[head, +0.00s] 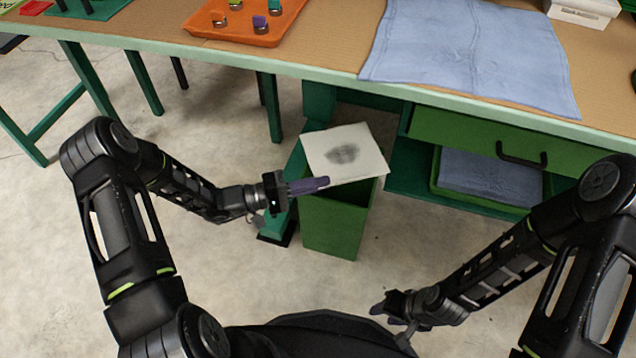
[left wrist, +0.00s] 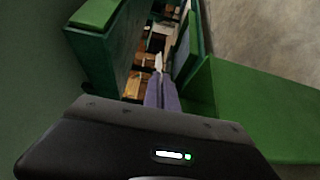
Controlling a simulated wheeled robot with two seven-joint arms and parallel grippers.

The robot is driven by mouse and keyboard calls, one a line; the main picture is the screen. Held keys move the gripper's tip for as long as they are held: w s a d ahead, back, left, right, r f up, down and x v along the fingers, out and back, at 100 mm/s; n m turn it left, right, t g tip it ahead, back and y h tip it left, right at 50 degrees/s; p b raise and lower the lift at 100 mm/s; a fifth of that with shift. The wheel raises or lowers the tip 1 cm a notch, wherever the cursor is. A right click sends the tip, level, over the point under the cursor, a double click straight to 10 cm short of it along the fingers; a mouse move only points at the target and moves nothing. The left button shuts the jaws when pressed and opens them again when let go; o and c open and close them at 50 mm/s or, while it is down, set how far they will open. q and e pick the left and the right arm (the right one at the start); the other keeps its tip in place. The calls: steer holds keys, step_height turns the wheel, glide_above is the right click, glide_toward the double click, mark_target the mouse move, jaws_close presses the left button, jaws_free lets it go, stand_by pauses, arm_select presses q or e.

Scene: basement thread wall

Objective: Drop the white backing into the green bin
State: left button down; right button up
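The white backing (head: 360,143) is a square sheet with a grey smudge in its middle. It is held over the open top of the green bin (head: 333,233) and hides part of that opening. My left gripper (head: 322,183) has its purple fingers closed on the near left edge of the backing. In the left wrist view the fingers (left wrist: 160,88) are together, with a thin pale edge at their tips. The green bin stands on the floor in front of the bench. My right gripper (head: 382,306) is low at the front right, away from the backing; its finger gap is unclear.
The workbench (head: 330,75) runs across the back, with an orange tray (head: 245,35) and a blue cloth (head: 465,60) on top. Below it are a green drawer (head: 470,134) and a crate of blue cloth (head: 490,177). Open concrete floor lies around the bin.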

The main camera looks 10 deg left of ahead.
arm_select(q)
steer(key=shift+a+r, duration=0.1)
steer(key=s+a+r+t, duration=0.1)
steer(key=a+r, duration=0.2)
steer(key=r, duration=0.4)
steer(key=s+a+r+n+t+y, duration=0.1)
steer(key=s+a+r, duration=0.1)
steer(key=r, duration=0.6)
steer(key=shift+s+a+n, duration=0.15)
steer(key=shift+a+n, duration=0.15)
steer(key=shift+a, duration=0.45)
steer(key=shift+s, duration=0.1)
